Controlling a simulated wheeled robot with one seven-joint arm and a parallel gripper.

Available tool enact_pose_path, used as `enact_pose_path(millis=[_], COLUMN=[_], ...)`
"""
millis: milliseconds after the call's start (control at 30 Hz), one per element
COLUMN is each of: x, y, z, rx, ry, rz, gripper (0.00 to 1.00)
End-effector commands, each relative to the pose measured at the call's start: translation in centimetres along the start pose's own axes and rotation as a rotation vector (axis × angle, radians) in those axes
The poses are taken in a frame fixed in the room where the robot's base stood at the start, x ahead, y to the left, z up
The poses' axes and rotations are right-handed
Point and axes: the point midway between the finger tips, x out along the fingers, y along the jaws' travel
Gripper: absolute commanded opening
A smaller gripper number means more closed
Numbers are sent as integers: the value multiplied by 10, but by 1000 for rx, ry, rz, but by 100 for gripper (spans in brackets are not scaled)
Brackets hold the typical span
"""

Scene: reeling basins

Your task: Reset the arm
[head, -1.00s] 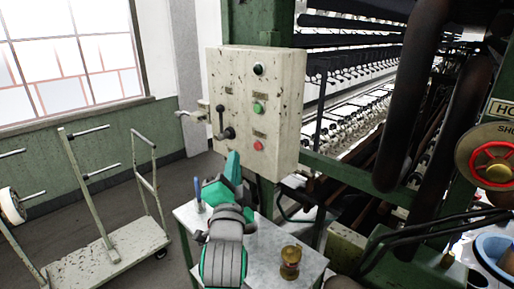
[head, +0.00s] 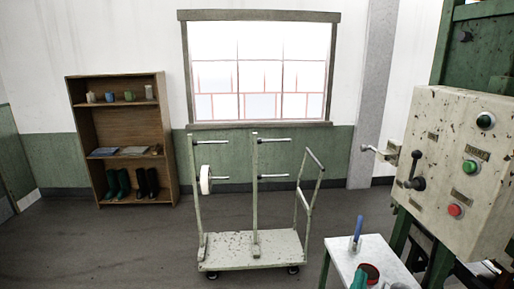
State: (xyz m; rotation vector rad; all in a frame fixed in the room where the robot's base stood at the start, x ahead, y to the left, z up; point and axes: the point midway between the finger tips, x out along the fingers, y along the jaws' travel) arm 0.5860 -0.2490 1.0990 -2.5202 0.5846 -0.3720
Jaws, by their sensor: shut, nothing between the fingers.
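The fingers of my gripper cannot be made out in this view. The rest of my arm is outside the picture.
The white side table (head: 345,255) holds a blue upright object (head: 357,229). A control box (head: 455,165) with a lever and buttons is at right. A wheeled trolley (head: 252,250) stands mid-floor. A shelf (head: 122,130) with boots is at left. Open floor lies at lower left.

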Motion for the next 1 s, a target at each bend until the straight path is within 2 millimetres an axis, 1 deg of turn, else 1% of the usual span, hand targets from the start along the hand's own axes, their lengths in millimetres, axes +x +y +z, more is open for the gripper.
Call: enact_pose_path(millis=[33,167,200,367,500,567,700,767,800,867,1000], x=[-14,-47,-58,-105,-149,-168,-215,-236,-249,-270,-317], y=[4,10,11,19,25,28,34,36,37,40,44], z=[20,58,69,108,137,146,166,172,176,181,187], rx=[-32,-109,-132,-216,-282,-308,-363,-386,-400,-421,-464], ry=[-29,-82,-98,-160,-214,-235,-285,-305,-319,-339,-384], rz=[-10,-44,-55,-101,-141,-157,-198,-215,-227,-243,-278], gripper=[0,0,0,0,0,0,0,0,0,0,0])
